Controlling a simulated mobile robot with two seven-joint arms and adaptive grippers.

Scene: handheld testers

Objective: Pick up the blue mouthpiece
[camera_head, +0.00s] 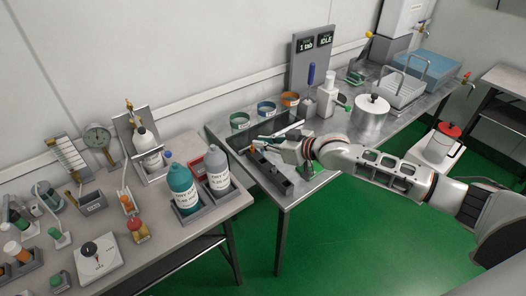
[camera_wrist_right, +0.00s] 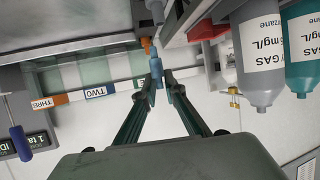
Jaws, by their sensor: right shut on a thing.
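The blue mouthpiece (camera_wrist_right: 154,69) shows in the right wrist view as a small blue piece between my right gripper's fingertips (camera_wrist_right: 158,80). My right gripper is shut on it. A small orange part (camera_wrist_right: 146,46) shows just beyond the mouthpiece; I cannot tell whether they touch. In the head view my right gripper (camera_head: 268,144) reaches from the right over the left end of the metal bench, above a dark rack (camera_head: 268,172). The mouthpiece is too small to make out there. My left gripper is not in view.
Green, blue and orange-rimmed tubs (camera_head: 265,108) stand behind the gripper. Teal (camera_head: 183,188) and grey (camera_head: 216,168) gas bottles stand on the left bench, close to the gripper. A lidded metal pot (camera_head: 371,118) stands further right. A gap separates the benches.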

